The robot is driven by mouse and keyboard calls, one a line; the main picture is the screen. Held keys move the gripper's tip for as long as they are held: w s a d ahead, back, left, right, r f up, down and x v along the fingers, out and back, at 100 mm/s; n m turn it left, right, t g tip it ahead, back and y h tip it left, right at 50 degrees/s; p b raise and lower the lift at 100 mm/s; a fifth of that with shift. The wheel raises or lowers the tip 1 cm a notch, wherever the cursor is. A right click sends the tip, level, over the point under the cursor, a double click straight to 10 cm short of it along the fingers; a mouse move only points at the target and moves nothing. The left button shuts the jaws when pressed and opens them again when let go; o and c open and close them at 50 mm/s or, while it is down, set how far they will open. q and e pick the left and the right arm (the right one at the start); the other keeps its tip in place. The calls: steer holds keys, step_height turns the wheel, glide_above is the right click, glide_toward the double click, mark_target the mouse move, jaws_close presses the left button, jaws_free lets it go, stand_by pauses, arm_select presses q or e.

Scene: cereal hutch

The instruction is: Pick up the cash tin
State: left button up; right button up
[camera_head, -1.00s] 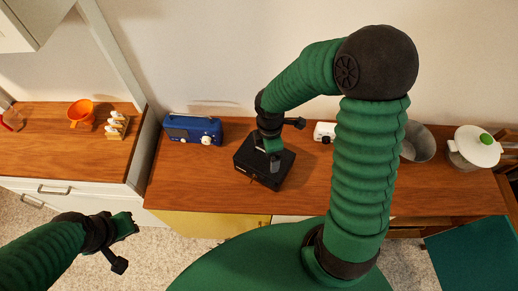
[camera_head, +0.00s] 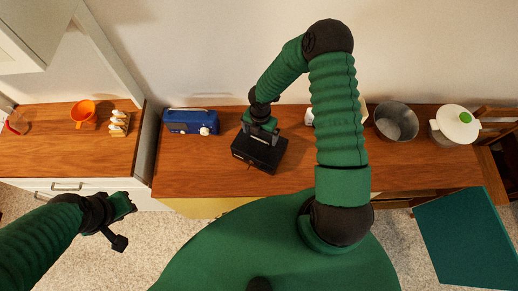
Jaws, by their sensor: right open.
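The cash tin (camera_head: 258,155) is a black box with a small keyhole in its front. It sits on the wooden counter, right of the blue radio, turned slightly. My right gripper (camera_head: 262,134) is over the top of the tin, pointing down, and is open. It hides part of the lid and the handle area, and I cannot tell whether the fingers touch the tin. My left gripper (camera_head: 124,222) is at the lower left, over the floor and away from the tin; its jaw state is unclear.
A blue radio (camera_head: 192,121) stands left of the tin. A grey metal bowl (camera_head: 396,122) and a white pot with a green knob (camera_head: 455,124) stand at the right. A chair with a teal seat (camera_head: 462,240) is lower right.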

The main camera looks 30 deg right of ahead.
mark_target(259, 140)
steer(key=f, duration=0.1)
steer(key=f+p, duration=0.1)
steer(key=f, duration=0.1)
steer(key=shift+s+f, duration=0.25)
steer(key=shift+f, duration=0.15)
steer(key=shift+w+f, duration=0.1)
steer(key=shift+f, duration=0.05)
steer(key=shift+w+a, duration=0.1)
steer(key=shift+a, duration=0.15)
steer(key=shift+c, duration=1.5)
steer(key=c, duration=0.5)
steer(key=shift+d, duration=0.15)
steer(key=c, duration=1.3)
steer(key=shift+o, duration=0.2)
